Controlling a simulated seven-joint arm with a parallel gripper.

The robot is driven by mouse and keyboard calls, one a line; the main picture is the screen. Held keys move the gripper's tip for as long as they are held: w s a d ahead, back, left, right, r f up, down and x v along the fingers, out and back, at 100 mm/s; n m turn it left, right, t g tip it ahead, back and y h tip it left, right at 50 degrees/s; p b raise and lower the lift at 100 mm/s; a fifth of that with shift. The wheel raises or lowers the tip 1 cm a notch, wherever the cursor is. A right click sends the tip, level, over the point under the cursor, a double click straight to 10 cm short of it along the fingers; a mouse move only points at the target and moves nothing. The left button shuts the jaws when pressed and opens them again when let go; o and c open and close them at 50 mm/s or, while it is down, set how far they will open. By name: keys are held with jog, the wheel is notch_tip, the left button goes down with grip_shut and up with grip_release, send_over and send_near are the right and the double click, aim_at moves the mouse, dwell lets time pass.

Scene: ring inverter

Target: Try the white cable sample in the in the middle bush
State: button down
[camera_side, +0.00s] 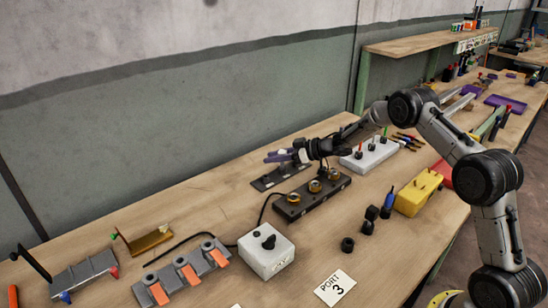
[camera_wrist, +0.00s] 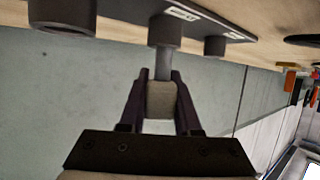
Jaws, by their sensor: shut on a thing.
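My gripper (camera_side: 283,156) is level above the back of the bench and shut on a pale block, the white cable sample (camera_wrist: 161,100), which sits between its dark purple fingers in the wrist view. A grey rod (camera_wrist: 163,60) runs from the block to the middle dark bush (camera_wrist: 164,31). Its end meets or overlaps the bush's mouth; I cannot tell how deep it is. Two more bushes flank it, left (camera_wrist: 62,18) and right (camera_wrist: 214,46), on a dark labelled plate (camera_wrist: 232,21). In the side view the rod is not clear.
A black block (camera_side: 290,212) with three brass fittings stands in front of my gripper. A dark flat plate (camera_side: 264,184) lies below it. A white block (camera_side: 352,163) with cable pieces is to the right. A white knob box (camera_side: 264,262) and grey clamp rack (camera_side: 150,290) stand front left.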

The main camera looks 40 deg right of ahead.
notch_tip(320, 180, up, 6)
dwell(1.4)
jog(key=shift+r, duration=0.1)
